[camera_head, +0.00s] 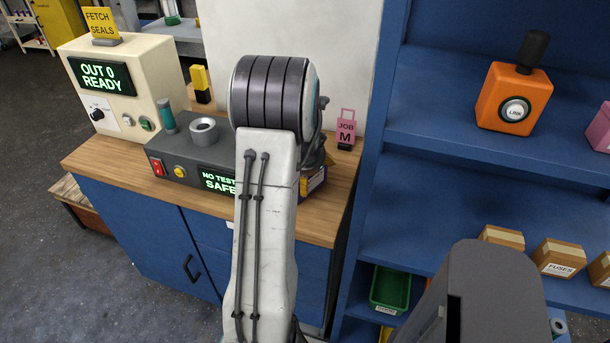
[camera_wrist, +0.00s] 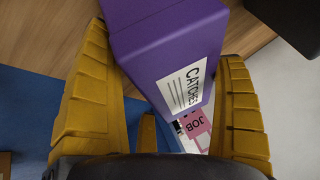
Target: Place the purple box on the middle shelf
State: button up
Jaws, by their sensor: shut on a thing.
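The purple box (camera_wrist: 165,45), with a white label reading CATCHES, is between the yellow fingers of my gripper (camera_wrist: 168,62) in the wrist view. My gripper is shut on it. The wooden counter shows behind the box; I cannot tell whether the box touches it. In the head view my arm hides most of the gripper and box. The blue shelf unit stands to the right of the counter. Of its visible levels, the middle shelf (camera_head: 430,225) carries several small cardboard boxes (camera_head: 558,258), one reading FUSES, and its left part is bare.
An orange device (camera_head: 512,100) and a pink object (camera_head: 600,128) stand on the shelf above. A green bin (camera_head: 390,289) is below. On the counter (camera_head: 110,155) are a cream machine (camera_head: 125,90), a grey tester (camera_head: 190,160) and a pink JOB M tag (camera_head: 345,130).

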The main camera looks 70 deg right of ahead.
jog(key=c, duration=0.5)
jog(key=shift+c, duration=0.2)
jog(key=shift+r, duration=0.15)
jog(key=shift+r+p, duration=0.2)
jog(key=shift+p, duration=0.3)
notch_tip(320, 180, up, 10)
jog(key=shift+f+b, duration=0.1)
jog(key=shift+b, duration=0.25)
